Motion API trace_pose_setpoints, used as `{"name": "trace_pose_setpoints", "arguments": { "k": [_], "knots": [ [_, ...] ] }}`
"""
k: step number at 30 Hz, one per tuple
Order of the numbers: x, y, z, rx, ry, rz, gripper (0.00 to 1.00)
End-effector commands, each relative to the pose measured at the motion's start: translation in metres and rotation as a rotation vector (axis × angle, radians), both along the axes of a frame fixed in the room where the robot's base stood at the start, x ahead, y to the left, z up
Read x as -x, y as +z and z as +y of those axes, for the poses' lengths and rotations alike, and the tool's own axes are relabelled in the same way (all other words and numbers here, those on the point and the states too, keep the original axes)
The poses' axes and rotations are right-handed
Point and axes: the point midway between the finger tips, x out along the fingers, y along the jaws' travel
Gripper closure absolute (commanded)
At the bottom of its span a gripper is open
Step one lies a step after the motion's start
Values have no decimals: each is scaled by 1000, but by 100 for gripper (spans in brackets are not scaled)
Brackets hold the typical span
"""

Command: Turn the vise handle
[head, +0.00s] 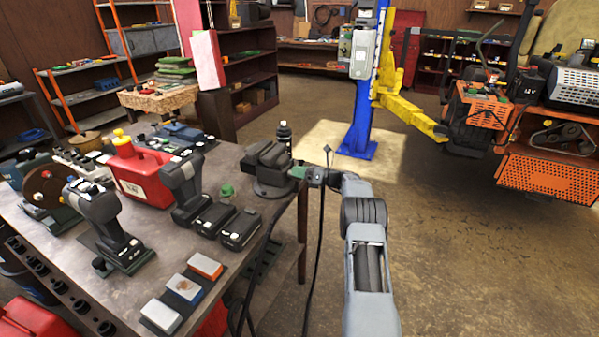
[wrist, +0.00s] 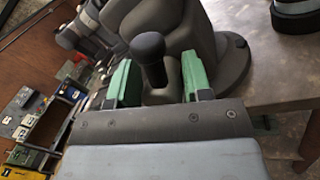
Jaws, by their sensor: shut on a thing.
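The dark grey vise (head: 268,163) stands at the right edge of the workbench in the head view. In the wrist view its grey body (wrist: 208,40) fills the upper middle. The vise handle (wrist: 148,47) shows there as an upright black rod with a rounded knob end. My gripper (wrist: 158,70) has green fingers, one on each side of the handle, and is shut on it. In the head view my gripper (head: 299,173) reaches the vise's right side. The lower part of the handle is partly hidden behind my gripper's body in the wrist view.
The workbench (head: 85,265) holds a red fuel can (head: 140,178), cordless drills, batteries and small blocks. A blue and yellow lift (head: 361,125) and an orange mower (head: 548,175) stand beyond. Floor to the right is clear.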

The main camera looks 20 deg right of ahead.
Motion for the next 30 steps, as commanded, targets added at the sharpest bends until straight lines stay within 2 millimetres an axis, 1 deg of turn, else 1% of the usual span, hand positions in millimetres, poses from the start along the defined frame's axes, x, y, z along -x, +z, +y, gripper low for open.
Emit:
{"name": "trace_pose_setpoints", "arguments": {
  "k": [2, 3, 10, 17, 20, 23, 30],
  "knots": [
    [0, -1, 0, 0, 1, 1, 78],
    [0, -1, 0, 1, 1, 2, 53],
    [0, -1, 0, 1, 0, 1, 31],
    [0, -1, 0, 1, 0, 0, 31],
    [3, -1, -5, 1, -1, 0, 31],
    [11, -3, -15, 1, -2, 0, 31],
    [40, -8, -54, 2, -3, 0, 31]
  ]
}}
